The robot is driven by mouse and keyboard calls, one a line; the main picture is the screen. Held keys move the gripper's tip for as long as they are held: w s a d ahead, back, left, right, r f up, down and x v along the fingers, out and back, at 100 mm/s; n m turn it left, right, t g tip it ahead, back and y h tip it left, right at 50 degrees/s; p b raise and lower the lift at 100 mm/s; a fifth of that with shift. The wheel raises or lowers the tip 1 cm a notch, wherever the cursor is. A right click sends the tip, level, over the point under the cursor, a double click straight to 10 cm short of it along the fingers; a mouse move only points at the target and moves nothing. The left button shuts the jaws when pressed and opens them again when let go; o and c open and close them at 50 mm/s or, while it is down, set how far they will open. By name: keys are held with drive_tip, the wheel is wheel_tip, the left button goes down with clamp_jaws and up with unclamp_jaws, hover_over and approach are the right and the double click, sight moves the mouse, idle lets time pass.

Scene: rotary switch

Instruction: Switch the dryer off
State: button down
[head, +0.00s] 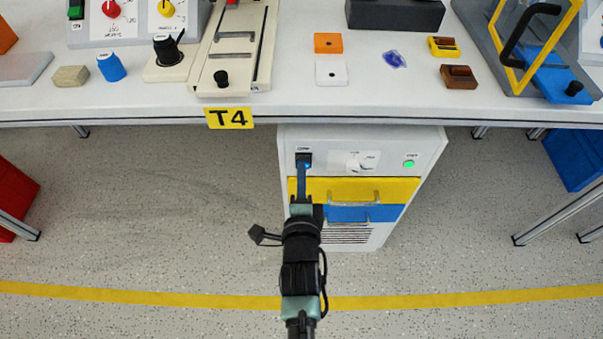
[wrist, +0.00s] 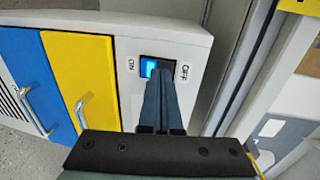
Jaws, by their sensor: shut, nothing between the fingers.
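The dryer (head: 432,150) is a white cabinet under the table. Its dark rocker switch (head: 304,158) sits at the left of the top panel. In the wrist view the switch (wrist: 149,67) shows a blue lit part on the ON side, and the OFF label (wrist: 185,71) is at the other end. My gripper (head: 302,169) is shut and empty, its fingertips right at the switch. In the wrist view my gripper (wrist: 160,80) covers the switch's lower part; I cannot tell whether it touches. A green light (head: 409,164) glows at the panel's right.
A white knob (head: 361,162) is mid-panel. Below are a yellow drawer (head: 400,189) and a blue drawer (head: 388,213) with handles. The table edge (head: 350,112) overhangs just above the panel.

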drive_tip(key=shift+w, duration=0.25)
drive_tip(key=shift+r, duration=0.15)
drive_tip(key=shift+w+r+g+p, duration=0.3)
drive_tip(key=shift+r+p, duration=0.1)
drive_tip(key=shift+p, duration=0.75)
drive_tip(key=shift+f, duration=0.4)
